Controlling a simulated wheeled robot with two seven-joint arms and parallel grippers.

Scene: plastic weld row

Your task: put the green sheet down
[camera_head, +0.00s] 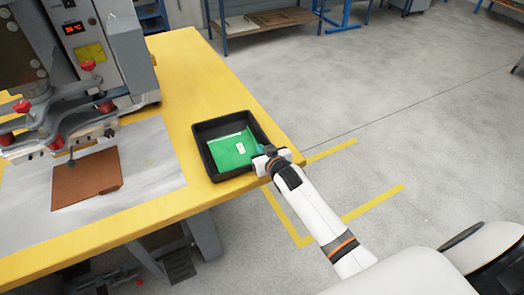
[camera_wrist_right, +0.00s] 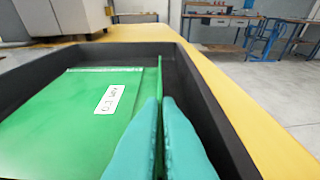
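A green sheet (camera_head: 228,152) with a white label lies flat in the black tray (camera_head: 204,166). It also shows in the right wrist view (camera_wrist_right: 60,115). My right gripper (camera_head: 262,152) is at the tray's right side. In the right wrist view its teal fingers (camera_wrist_right: 160,105) are closed together, low inside the tray. A thin upright green sheet (camera_wrist_right: 160,70) is pinched between them, seen edge-on, and sticks out past the fingertips. Whether its lower edge touches the tray floor is hidden. My left gripper is not in view.
The tray stands on a yellow table (camera_head: 185,70) near its right edge. A machine (camera_head: 90,60) with red knobs stands on the left. A brown sheet (camera_head: 90,178) lies on a grey plate (camera_head: 150,165) below it. Open floor lies to the right.

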